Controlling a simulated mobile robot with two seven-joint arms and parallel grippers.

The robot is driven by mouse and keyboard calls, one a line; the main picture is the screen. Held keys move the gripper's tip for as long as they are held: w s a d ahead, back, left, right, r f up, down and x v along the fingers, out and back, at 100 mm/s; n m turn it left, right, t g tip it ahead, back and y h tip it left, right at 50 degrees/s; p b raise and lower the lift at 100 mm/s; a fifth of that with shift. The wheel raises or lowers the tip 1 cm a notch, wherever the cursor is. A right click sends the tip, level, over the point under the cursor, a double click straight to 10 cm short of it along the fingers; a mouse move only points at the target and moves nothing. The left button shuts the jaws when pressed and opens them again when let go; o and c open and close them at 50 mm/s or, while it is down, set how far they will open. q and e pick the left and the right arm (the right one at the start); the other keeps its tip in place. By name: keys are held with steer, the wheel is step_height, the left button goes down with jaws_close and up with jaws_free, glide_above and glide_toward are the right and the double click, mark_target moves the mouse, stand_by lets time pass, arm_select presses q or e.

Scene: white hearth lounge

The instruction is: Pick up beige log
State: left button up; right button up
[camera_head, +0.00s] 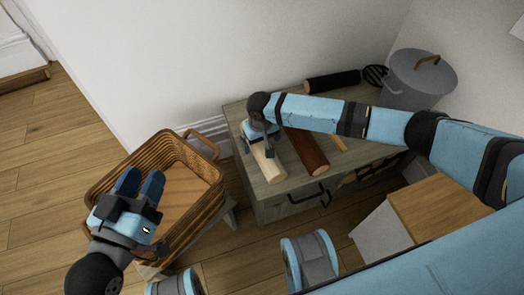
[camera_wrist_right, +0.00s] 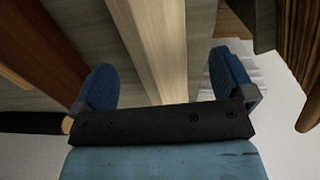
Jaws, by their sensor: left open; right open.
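The beige log (camera_head: 270,168) lies on the grey-green low chest (camera_head: 272,207), to the left of a red-brown log (camera_head: 304,152). My right gripper (camera_head: 258,133) is over the log's far end, hiding part of it. In the right wrist view the beige log (camera_wrist_right: 150,40) runs between the spread blue fingers of my right gripper (camera_wrist_right: 163,82), with gaps on both sides; it is open and holds nothing. My left gripper (camera_head: 140,183) is open and empty, over the wicker basket (camera_head: 211,176).
A black log (camera_head: 332,81) lies at the chest's back edge, and a thin light piece (camera_head: 338,143) lies right of the red-brown log. A grey lidded bin (camera_head: 420,80) stands at the back right. A wood-topped box (camera_head: 440,207) stands at the right.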

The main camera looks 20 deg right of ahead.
mark_target(262, 144)
steer(key=f, duration=0.1)
steer(key=f+b, duration=0.1)
steer(key=f, duration=0.1)
steer(key=shift+d+f+b, duration=0.15)
steer(key=shift+d+b, duration=0.1)
steer(key=shift+b, duration=0.05)
steer(key=shift+f, duration=0.55)
arm_select(q)
step_height(262, 144, down, 3)
steer(key=shift+w+f+m+g, duration=0.2)
steer(key=shift+m+g, duration=0.1)
steer(key=shift+g, duration=0.3)
steer(key=shift+s, duration=0.1)
arm_select(e)
steer(key=c, duration=1.2)
steer(key=shift+r, duration=0.1)
steer(key=shift+c, duration=1)
steer(key=shift+r, duration=0.1)
